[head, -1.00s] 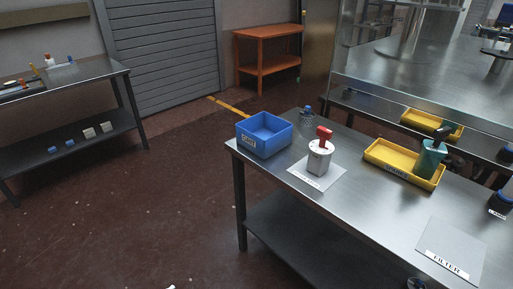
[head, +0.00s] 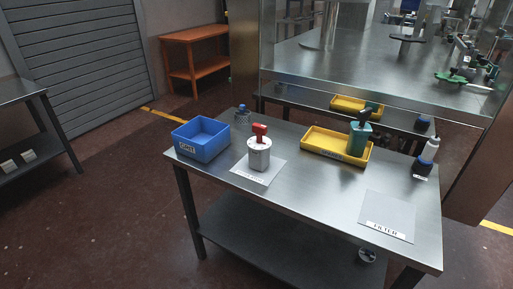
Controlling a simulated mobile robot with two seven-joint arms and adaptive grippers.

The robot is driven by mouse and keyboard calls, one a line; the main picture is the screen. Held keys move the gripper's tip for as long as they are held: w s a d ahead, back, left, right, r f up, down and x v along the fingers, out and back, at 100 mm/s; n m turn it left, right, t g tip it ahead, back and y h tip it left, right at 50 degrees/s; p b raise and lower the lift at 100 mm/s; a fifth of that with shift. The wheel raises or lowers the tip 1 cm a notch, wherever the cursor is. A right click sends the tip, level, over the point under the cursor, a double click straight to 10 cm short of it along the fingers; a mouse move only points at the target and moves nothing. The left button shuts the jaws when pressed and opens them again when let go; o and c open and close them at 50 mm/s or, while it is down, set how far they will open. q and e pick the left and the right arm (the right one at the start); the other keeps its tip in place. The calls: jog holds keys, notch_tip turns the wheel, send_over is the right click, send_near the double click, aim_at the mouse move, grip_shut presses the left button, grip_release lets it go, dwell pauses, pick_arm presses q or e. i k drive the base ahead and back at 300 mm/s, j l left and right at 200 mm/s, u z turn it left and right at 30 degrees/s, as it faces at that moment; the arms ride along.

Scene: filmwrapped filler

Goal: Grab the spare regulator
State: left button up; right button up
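A grey-white canister with a red handle (head: 259,153) stands upright on a pale labelled mat on the steel table. A teal canister with a black handle (head: 359,136) stands upright at the right end of the yellow tray (head: 325,149). I cannot tell from the small labels which one is the spare regulator. Neither of my grippers is in view.
A reflective machine stands behind. Floor in front is clear.

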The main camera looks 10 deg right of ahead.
aim_at(259, 154)
jog(key=i+j, duration=0.65)
jog(key=j, duration=0.15)
jog(key=i+l+z, duration=0.05)
